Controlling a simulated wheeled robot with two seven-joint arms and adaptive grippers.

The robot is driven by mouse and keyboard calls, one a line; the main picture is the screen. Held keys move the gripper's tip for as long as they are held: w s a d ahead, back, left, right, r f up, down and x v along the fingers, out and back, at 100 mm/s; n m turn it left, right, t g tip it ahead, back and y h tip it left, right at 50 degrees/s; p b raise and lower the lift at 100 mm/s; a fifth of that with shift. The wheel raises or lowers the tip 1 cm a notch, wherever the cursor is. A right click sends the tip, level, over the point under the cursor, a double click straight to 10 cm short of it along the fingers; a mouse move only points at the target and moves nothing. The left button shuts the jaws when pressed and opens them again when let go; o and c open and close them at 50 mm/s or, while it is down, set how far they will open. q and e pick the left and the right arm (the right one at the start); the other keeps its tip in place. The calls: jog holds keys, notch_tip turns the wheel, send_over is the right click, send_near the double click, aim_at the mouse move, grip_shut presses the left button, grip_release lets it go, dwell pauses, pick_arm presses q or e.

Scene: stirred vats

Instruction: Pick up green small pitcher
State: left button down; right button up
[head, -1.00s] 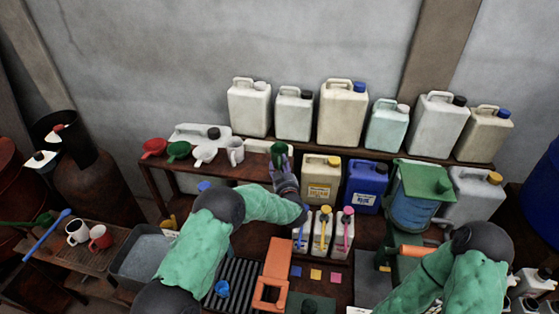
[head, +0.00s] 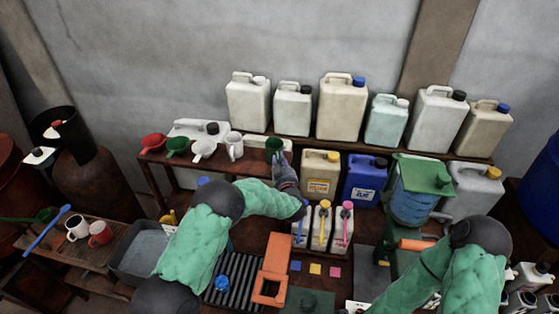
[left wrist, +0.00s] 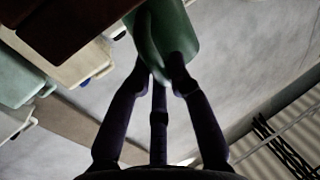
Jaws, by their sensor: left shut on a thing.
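The green small pitcher (head: 274,145) is at the right end of the row of pouring vessels, at the upper left shelf. My left gripper (head: 281,158) reaches it from the front and is shut on it. In the left wrist view the green pitcher (left wrist: 172,32) fills the top middle, with the dark fingers (left wrist: 160,78) against its lower part. Whether its base touches the shelf is hidden. My right arm comes in at the lower right; its gripper is outside the picture.
Large canisters (head: 342,108) line the back shelf. A beige canister (head: 320,174) and a blue one (head: 364,180) stand close to the right.

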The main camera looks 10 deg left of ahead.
pick_arm(q)
jog(key=shift+r, duration=1.35)
jog(key=s+r, duration=1)
jog(key=s, duration=0.4)
jog(key=shift+d, duration=0.4)
